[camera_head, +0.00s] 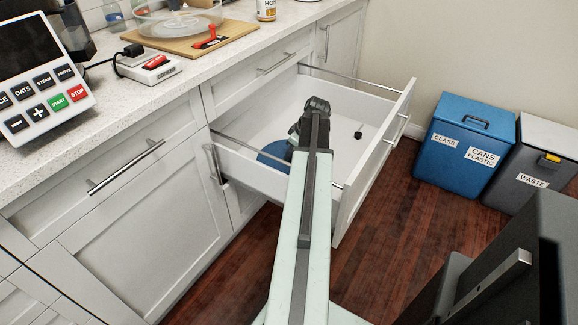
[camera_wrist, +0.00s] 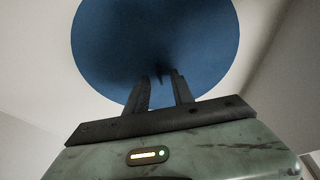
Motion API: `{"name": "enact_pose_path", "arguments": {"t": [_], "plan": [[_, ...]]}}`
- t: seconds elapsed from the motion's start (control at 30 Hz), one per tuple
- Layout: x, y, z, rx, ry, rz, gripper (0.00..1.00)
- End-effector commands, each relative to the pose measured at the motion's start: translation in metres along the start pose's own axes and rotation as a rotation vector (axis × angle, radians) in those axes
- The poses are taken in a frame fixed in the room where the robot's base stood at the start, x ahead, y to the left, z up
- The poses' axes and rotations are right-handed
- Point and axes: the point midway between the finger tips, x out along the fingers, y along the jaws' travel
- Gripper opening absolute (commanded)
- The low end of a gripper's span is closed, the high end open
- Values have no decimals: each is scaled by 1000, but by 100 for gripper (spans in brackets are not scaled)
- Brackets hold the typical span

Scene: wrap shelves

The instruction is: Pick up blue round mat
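The blue round mat (camera_head: 272,153) lies in the open white drawer (camera_head: 352,104), toward its left side, partly hidden by my arm. In the wrist view the mat (camera_wrist: 120,45) fills the upper middle as a large flat blue disc, its top cut off by the frame. My gripper (camera_wrist: 162,78) is open, with two dark fingers apart and pointing at the mat. Their tips overlap the mat's near part, and a dark shadow lies on it there. I cannot tell whether they touch it. In the head view my gripper (camera_head: 297,132) is down inside the drawer, mostly hidden by the arm.
A small dark object (camera_head: 358,132) lies in the drawer on the right. Drawer walls and rails surround my gripper. The counter (camera_head: 120,115) with appliances is at left. A blue bin (camera_head: 462,145) and a grey bin (camera_head: 535,165) stand at right. Wooden floor shows between.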

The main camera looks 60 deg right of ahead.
Motion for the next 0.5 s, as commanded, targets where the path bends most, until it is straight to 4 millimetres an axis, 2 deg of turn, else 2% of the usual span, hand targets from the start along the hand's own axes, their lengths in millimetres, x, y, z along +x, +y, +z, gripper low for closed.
{"name": "enact_pose_path", "arguments": {"t": [0.03, 0.27, 0.37, 0.4, 0.5], "plan": [[13, 0, 3, 0, 0, 0, 29], [11, 0, 0, 0, -1, 0, 29], [11, 0, 0, 0, -1, -1, 4], [11, 0, 0, -1, -1, -1, 0], [11, 0, 0, -1, -1, -1, 0]]}}
